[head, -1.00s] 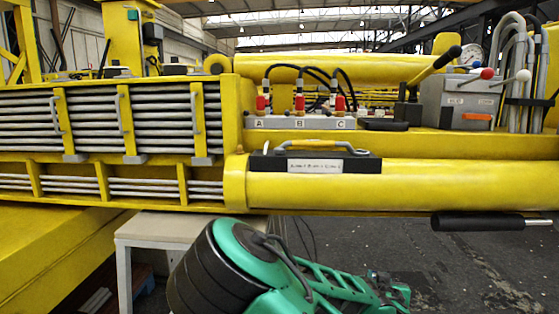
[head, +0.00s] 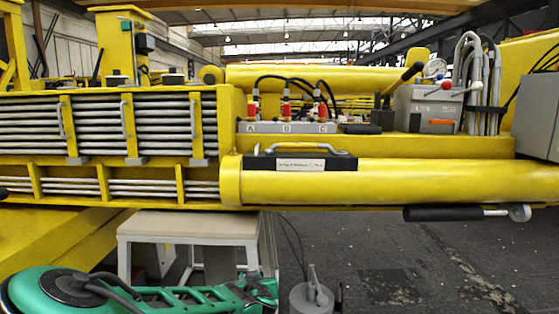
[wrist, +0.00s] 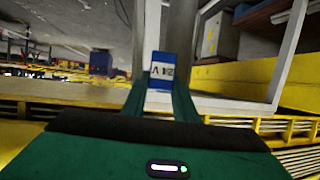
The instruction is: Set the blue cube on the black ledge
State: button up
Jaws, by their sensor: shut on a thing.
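A blue cube (wrist: 163,64) with a white "24 V" label shows in the wrist view between the green fingers of my gripper (wrist: 162,88). The gripper is shut on it and holds it clear of any surface. In the head view my green arm lies along the bottom left, and neither the cube nor the fingertips can be made out. A small flat black pad (head: 361,128) lies right of the A-B-C valve block. A black piece with a white label (head: 262,163) sits lower, under a grey handle. I cannot tell which of these is the ledge.
A yellow cylinder (head: 400,183) runs across below the valve block (head: 290,127). A black-handled bar (head: 445,213) sticks out below it. A grey-white table (head: 188,226) stands behind my arm. A grey control box (head: 425,108) with levers is at right. A grey cabinet (head: 538,115) borders the right edge.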

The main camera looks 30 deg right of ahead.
jog(key=shift+a, duration=0.55)
